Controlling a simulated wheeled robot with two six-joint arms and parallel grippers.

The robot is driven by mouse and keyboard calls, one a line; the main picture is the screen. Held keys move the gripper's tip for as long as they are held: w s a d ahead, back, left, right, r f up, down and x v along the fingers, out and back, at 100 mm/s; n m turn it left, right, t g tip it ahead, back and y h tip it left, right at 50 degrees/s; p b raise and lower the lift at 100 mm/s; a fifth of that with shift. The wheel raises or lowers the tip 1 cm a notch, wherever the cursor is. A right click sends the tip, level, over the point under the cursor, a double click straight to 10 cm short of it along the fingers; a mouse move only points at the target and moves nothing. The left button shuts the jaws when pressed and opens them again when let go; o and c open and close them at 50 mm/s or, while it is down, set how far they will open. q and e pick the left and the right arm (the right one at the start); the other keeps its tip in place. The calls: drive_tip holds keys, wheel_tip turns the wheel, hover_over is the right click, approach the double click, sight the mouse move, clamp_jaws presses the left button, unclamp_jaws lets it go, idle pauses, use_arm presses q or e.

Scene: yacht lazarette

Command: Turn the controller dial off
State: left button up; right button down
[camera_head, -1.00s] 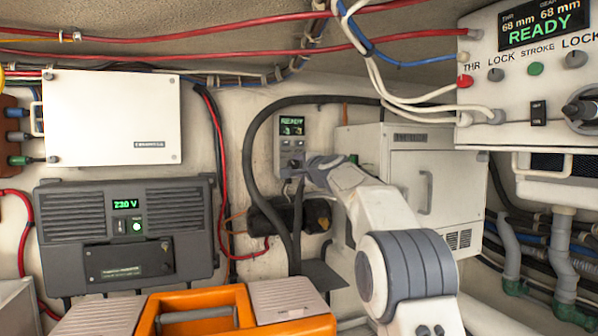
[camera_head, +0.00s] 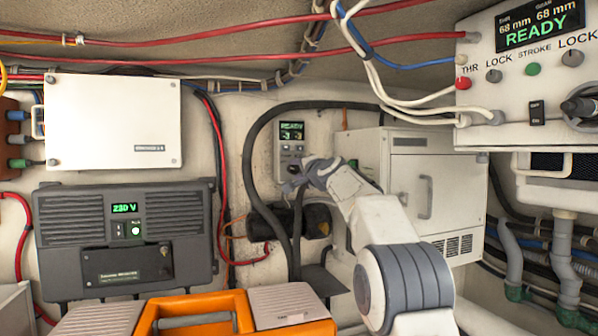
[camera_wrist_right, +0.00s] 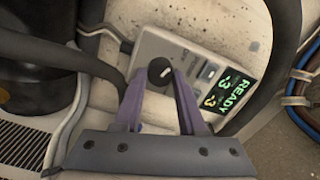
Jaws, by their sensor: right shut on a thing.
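The controller (camera_head: 291,138) is a small grey box on the back wall with a green lit display reading READY; in the right wrist view its face (camera_wrist_right: 200,65) shows tilted, with the display to the right. The black dial (camera_wrist_right: 160,71) with a white mark sits between the purple fingers of my right gripper (camera_wrist_right: 158,82). The right gripper (camera_head: 298,172) is shut on the dial, its fingers on either side. In the head view the gripper hides the dial. My left gripper is not in view.
A thick black cable (camera_head: 249,165) loops just left of the controller. A white cabinet (camera_head: 425,190) stands to the right. Below the controller is a black cylinder (camera_head: 262,222). An orange toolbox (camera_head: 235,303) is in front, and a grey 230 V unit (camera_head: 60,238) hangs at left.

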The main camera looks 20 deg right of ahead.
drive_tip(key=shift+f, duration=0.15)
drive_tip(key=shift+c, duration=2.4)
unclamp_jaws()
drive_tip(key=shift+s+b, duration=0.55)
drive_tip(key=s+b, duration=0.5)
drive_tip(key=s, duration=0.4)
drive_tip(key=shift+s+d+b, duration=0.15)
drive_tip(key=shift+s+b, duration=0.05)
drive_tip(key=shift+b, duration=0.1)
